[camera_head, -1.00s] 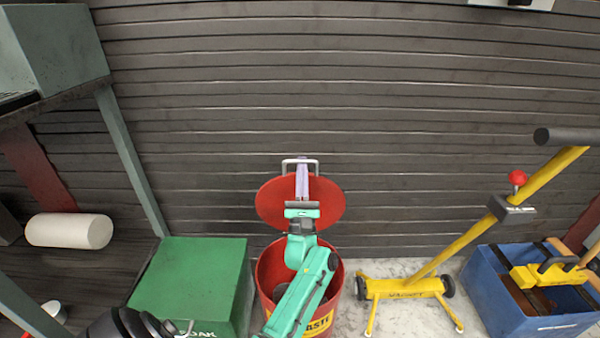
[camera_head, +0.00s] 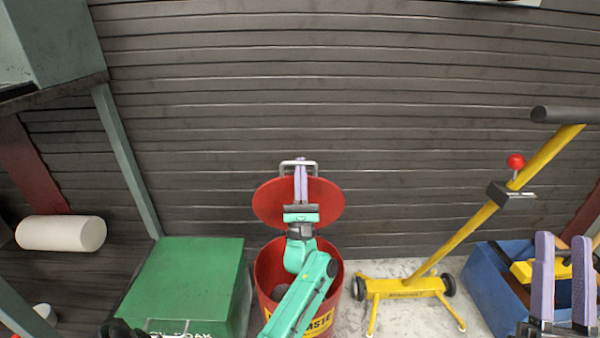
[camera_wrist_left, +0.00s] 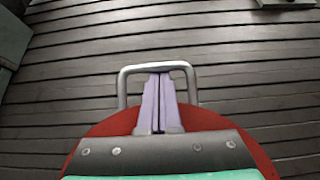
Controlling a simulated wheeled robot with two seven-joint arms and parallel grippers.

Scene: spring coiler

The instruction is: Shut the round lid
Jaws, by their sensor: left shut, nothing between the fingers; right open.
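The round red lid (camera_head: 327,203) stands raised and open behind the red waste bin (camera_head: 264,272). A grey bar handle (camera_head: 314,167) shows at its top edge, and it also shows in the left wrist view (camera_wrist_left: 190,80). My left gripper (camera_head: 300,165) is shut and empty, its lilac fingers in front of the lid with the tips at the handle. Whether the tips touch the handle I cannot tell. The left forearm hides part of the bin's opening. My right gripper (camera_head: 564,240) is open and empty at the lower right, in front of the blue box.
A green box (camera_head: 190,275) stands left of the bin. A yellow wheeled stand (camera_head: 430,270) with a red knob is on the right, beside a blue box (camera_head: 492,290). A white roll (camera_head: 62,233) lies at left. Slatted wall behind.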

